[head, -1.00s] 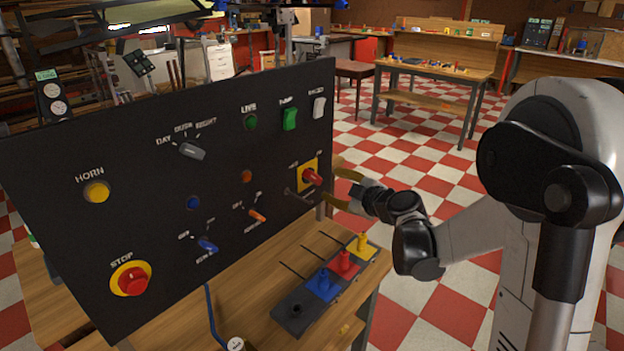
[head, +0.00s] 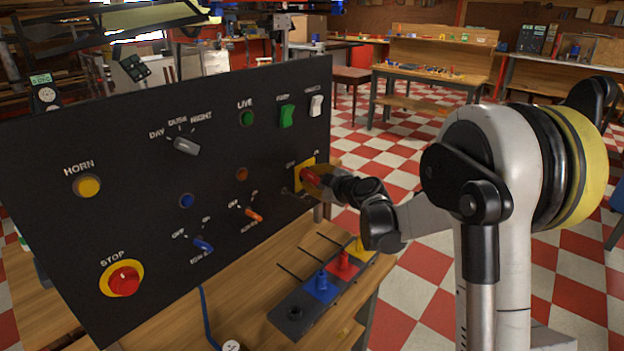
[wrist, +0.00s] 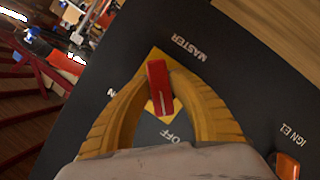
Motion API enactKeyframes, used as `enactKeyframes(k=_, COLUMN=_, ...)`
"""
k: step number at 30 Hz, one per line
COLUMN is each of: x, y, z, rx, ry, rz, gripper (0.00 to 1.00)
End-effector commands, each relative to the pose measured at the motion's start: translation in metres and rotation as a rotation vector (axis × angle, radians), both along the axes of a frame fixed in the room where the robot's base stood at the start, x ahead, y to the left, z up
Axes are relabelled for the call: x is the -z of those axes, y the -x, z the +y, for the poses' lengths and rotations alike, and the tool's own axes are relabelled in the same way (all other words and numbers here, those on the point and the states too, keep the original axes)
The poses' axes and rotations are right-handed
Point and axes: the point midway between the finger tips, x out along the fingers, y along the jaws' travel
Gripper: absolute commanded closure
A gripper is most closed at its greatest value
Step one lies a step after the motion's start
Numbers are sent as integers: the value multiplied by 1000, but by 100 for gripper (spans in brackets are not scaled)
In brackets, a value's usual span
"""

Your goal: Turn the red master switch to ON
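The red master switch (head: 310,176) sits on a yellow plate (head: 307,163) at the right end of the black panel. In the wrist view the red handle (wrist: 159,85) stands between my two yellow fingers, with the MASTER label above it. The white mark on the handle points down toward the word OFF. My gripper (wrist: 161,76) is closed in around the handle, and its fingertips appear to touch both sides. In the head view my gripper (head: 320,181) is at the panel and partly covers the switch.
An orange ignition switch (wrist: 287,166) is near my right finger in the wrist view. The panel also carries a green rocker (head: 287,116), a white rocker (head: 316,105) and a red STOP button (head: 124,281). A rack with coloured pegs (head: 318,290) lies on the bench below.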

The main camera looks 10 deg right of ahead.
Motion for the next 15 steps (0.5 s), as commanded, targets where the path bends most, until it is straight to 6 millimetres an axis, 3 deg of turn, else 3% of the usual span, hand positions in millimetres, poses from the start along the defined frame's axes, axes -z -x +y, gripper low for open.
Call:
enactKeyframes(k=2, x=0, y=0, z=0, rx=0, ry=0, rz=0, gripper=100)
enactKeyframes(k=15, x=-1, y=0, z=0, rx=0, ry=-29, rz=21, gripper=100)
